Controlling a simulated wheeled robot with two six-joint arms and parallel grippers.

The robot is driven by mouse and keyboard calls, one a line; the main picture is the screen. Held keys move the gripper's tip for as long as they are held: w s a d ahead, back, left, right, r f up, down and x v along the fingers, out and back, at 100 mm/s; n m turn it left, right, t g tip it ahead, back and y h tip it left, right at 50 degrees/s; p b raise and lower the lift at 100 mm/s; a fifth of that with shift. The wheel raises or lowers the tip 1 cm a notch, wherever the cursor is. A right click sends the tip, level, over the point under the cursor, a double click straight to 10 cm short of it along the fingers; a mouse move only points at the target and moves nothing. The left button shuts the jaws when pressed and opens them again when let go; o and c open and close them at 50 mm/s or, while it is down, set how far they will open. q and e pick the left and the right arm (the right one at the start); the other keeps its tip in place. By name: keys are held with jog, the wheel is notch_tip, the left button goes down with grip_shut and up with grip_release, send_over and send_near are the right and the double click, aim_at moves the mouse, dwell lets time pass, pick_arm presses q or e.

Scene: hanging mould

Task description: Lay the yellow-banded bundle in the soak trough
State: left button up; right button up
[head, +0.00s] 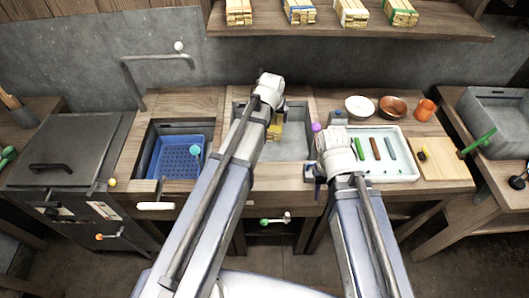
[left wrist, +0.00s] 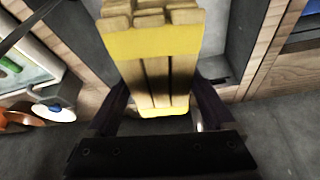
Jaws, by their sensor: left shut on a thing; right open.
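The yellow-banded bundle (left wrist: 152,75) is a stack of pale wooden strips with a wide yellow band. My left gripper (left wrist: 160,108) is shut on it in the left wrist view. In the head view the bundle (head: 275,131) shows partly, below my left gripper (head: 272,117) and over the grey trough (head: 294,146) in the middle of the bench. My left arm hides part of the trough. I cannot tell whether the bundle touches the trough floor. My right gripper (head: 314,178) is open at the bench front, to the right of the trough; its fingers are partly hidden.
A blue perforated basket (head: 180,157) sits in a basin on the left. A white tray (head: 398,172) with coloured sticks is on the right, with bowls (head: 392,107) behind it. Other banded bundles (head: 300,12) lie on the shelf (head: 340,32) above. A bent pipe (head: 155,58) stands at the back left.

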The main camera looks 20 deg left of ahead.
pick_arm(q)
jog(key=n+b, duration=0.2)
jog(key=b, duration=0.4)
send_over(263, 151)
notch_tip(263, 151, down, 9)
jog(key=shift+a+f+y+b, duration=0.1)
jog(key=shift+f+y+b, duration=0.1)
jog(key=shift+y+b, duration=0.35)
pick_arm(e)
notch_tip(263, 151, down, 9)
jog(key=shift+f, duration=0.2)
pick_arm(q)
notch_tip(263, 151, down, 10)
jog(key=b, duration=1)
pick_arm(e)
notch_tip(263, 151, down, 10)
pick_arm(q)
jog(key=shift+f+b, duration=0.2)
jog(key=shift+b, duration=0.1)
jog(key=o, duration=1.4)
pick_arm(e)
jog(key=shift+f, duration=0.1)
pick_arm(q)
jog(key=shift+r, duration=0.1)
jog(key=p+v, duration=1.1)
jog(key=v, duration=0.1)
jog(key=shift+p, duration=0.3)
pick_arm(e)
notch_tip(263, 151, up, 11)
jog(key=shift+r, duration=0.2)
